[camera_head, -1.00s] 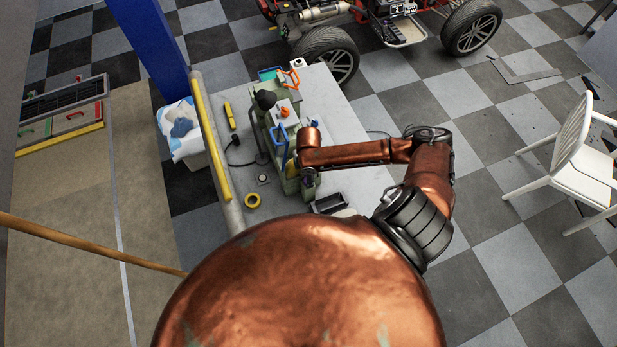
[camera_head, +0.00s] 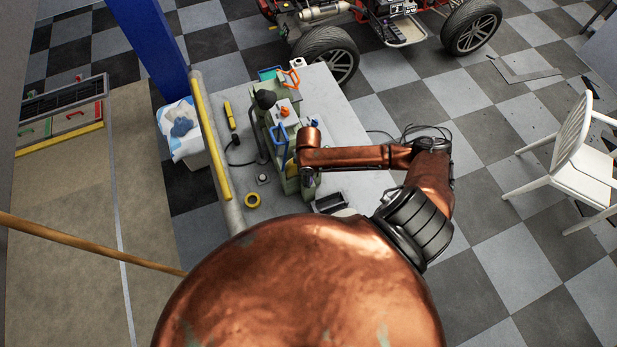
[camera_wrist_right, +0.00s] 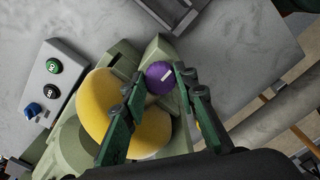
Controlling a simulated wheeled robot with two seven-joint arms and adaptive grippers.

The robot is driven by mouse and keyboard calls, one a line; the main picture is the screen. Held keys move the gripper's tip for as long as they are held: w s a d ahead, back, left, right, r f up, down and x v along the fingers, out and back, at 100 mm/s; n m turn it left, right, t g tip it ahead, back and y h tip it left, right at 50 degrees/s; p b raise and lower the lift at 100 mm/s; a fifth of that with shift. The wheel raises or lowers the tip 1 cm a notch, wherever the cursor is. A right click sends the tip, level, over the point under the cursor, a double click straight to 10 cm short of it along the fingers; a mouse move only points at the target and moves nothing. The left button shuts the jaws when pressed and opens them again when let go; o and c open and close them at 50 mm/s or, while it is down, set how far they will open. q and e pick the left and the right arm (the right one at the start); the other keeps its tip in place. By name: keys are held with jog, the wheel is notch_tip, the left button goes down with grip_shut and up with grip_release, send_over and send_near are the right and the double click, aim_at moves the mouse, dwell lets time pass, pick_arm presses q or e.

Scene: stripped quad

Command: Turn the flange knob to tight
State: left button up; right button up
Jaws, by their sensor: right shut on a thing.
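A round purple knob (camera_wrist_right: 160,75) with a white line across its face sits at the end of a green machine, beside a yellow wheel (camera_wrist_right: 148,131). I take it to be the flange knob. My right gripper (camera_wrist_right: 157,84) is shut on the knob, with one green finger on each side of it. The white line is tilted, rising to the right. No tight mark can be read. In the head view the green machine (camera_head: 291,186) stands on the bench under my right wrist, and the knob cannot be made out. My left gripper is not in view.
A grey box (camera_wrist_right: 55,80) with green, black and blue buttons lies beside the machine. A white chair (camera_head: 572,150) stands at the right.

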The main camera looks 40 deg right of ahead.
jog(key=shift+d, duration=0.1)
jog(key=o, duration=1.1)
jog(key=shift+o, duration=0.2)
notch_tip(320, 180, up, 12)
jog(key=shift+s, duration=0.1)
dwell(0.3)
